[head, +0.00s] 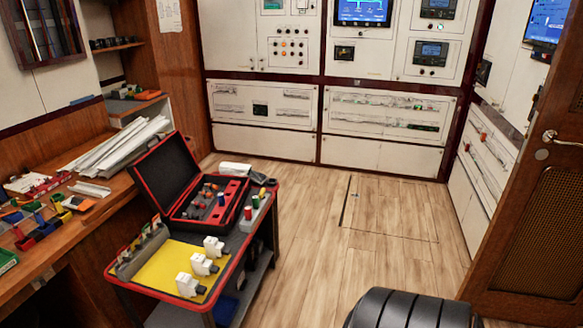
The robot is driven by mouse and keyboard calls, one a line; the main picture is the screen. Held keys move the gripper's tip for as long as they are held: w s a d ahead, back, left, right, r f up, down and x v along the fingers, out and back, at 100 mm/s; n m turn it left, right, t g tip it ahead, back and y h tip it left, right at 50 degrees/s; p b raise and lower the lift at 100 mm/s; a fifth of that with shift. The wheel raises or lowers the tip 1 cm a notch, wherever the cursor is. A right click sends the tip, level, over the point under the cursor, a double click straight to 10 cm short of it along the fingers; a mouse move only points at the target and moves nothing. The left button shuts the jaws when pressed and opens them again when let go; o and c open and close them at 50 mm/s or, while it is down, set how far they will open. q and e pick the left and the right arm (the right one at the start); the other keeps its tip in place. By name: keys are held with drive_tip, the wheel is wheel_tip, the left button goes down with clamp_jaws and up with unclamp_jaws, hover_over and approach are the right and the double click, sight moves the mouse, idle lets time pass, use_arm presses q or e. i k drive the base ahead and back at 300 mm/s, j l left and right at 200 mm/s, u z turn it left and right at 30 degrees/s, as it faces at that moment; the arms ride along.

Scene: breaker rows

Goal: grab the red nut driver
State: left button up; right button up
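A small red upright handle (248,213), which looks like the red nut driver, stands in a grey holder (243,226) along the right side of the cart. Neither of my grippers is in view.
The red-edged cart (222,278) carries an open black case (165,172) of tools, a yellow mat (158,270) and white breakers (203,264). A cluttered wooden bench (60,235) stands left. Wood floor (310,240) is clear right of the cart. A door (530,200) stands at right.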

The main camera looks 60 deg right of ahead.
sight(248, 213)
drive_tip(key=z, duration=1.6)
